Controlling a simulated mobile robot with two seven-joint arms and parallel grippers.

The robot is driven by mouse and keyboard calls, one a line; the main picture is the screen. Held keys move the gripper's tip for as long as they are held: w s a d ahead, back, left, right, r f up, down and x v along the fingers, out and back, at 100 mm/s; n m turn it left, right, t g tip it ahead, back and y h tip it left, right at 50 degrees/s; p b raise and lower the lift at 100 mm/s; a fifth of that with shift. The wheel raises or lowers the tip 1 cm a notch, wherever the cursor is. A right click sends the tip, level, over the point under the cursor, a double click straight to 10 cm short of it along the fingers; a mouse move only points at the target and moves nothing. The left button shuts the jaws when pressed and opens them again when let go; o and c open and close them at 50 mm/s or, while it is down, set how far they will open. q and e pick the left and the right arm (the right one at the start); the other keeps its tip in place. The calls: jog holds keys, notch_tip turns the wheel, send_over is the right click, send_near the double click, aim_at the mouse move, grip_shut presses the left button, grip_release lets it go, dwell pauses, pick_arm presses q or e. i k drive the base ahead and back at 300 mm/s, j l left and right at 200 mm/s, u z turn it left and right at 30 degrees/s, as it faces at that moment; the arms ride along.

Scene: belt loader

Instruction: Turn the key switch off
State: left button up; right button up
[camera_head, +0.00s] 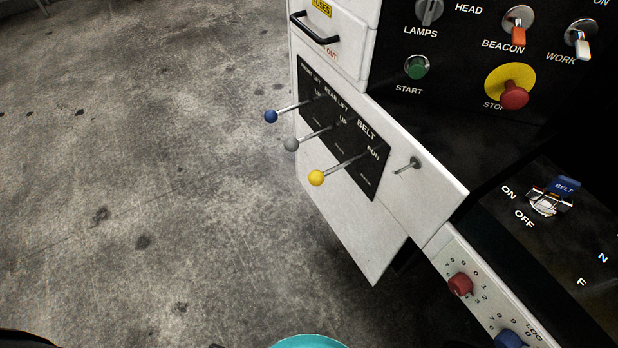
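No key switch can be made out for certain in the head view. A guarded switch (548,201) with a blue BELT cover and ON and OFF labels sits on the black panel at the right. Letters cut off at the right edge suggest other controls out of frame. A small grey metal pin or handle (407,166) sticks out of the white panel; I cannot tell what it is. Neither gripper is in view. A teal rounded shape shows at the bottom edge.
A white side panel holds levers with blue (271,116), grey (291,144) and yellow (316,178) knobs. The upper black panel has a green START button (416,67), a red STOP button (514,95) and toggles. A red knob (460,284) is lower right. Concrete floor at left is clear.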

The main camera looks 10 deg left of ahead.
aim_at(545, 205)
jog(key=z, duration=1.5)
